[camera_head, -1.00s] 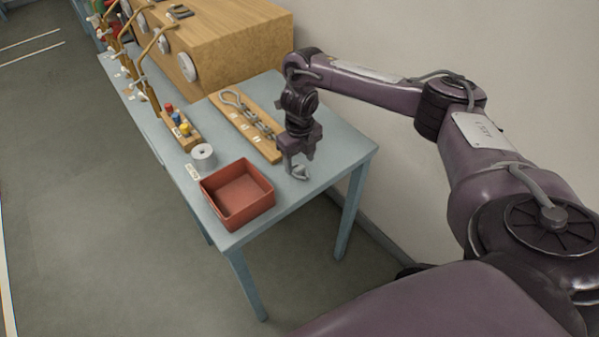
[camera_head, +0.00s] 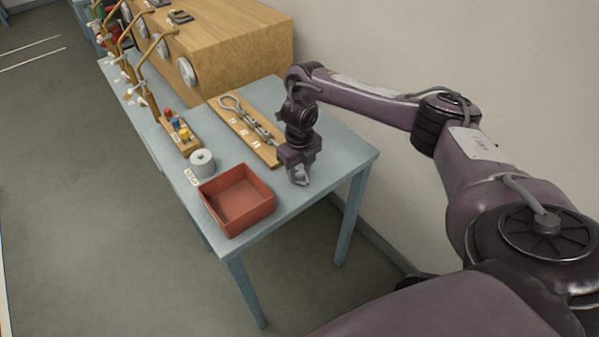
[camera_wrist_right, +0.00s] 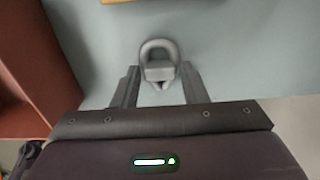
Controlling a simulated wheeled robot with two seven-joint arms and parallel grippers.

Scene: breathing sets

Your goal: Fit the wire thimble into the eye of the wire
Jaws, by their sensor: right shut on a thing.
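The grey wire thimble (camera_wrist_right: 159,62) is between the two fingers of my right gripper (camera_wrist_right: 158,88) in the right wrist view, its rounded loop pointing away from the palm. In the head view my right gripper (camera_head: 300,178) is shut on the thimble, low over the near right part of the table. I cannot tell whether the thimble touches the tabletop. The wire with its eye (camera_head: 231,102) lies on a wooden board (camera_head: 262,148), to the upper left of the gripper. My left gripper is not in view.
A red open tray (camera_head: 238,199) stands left of my right gripper. A grey spool (camera_head: 203,162) and a wooden block with coloured pegs (camera_head: 180,134) are behind it. A large wooden box (camera_head: 225,50) stands at the back. The table's right part (camera_head: 335,145) is bare.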

